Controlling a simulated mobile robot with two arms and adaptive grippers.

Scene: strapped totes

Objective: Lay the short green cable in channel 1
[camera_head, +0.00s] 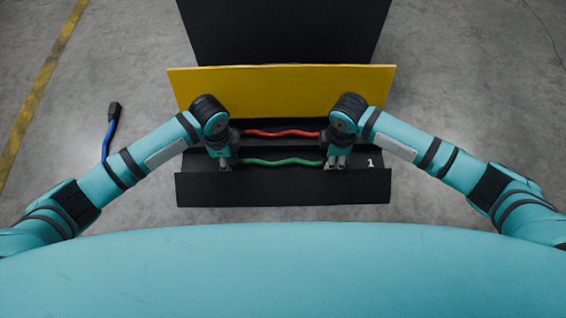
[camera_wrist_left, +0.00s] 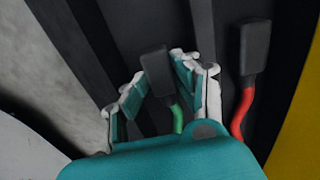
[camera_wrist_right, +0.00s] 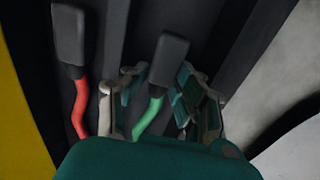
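The green cable (camera_head: 280,162) runs left to right along channel 1, the front channel, marked with a white 1 (camera_head: 370,162). Its middle bends slightly. My left gripper (camera_head: 225,165) is over its left end, and my right gripper (camera_head: 336,165) is over its right end. In the left wrist view, the cable's black plug (camera_wrist_left: 156,70) lies between spread fingers, close to one of them. In the right wrist view, the other black plug (camera_wrist_right: 168,60) also lies between spread fingers. I cannot tell whether the cable touches the channel floor throughout.
A red cable (camera_head: 282,133) lies in the channel behind. A yellow panel (camera_head: 285,85) stands behind the black channel tray (camera_head: 285,190), with a dark box (camera_head: 285,30) beyond. A blue cable (camera_head: 109,130) with a black plug is on the floor at left, partly hidden by my left arm.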

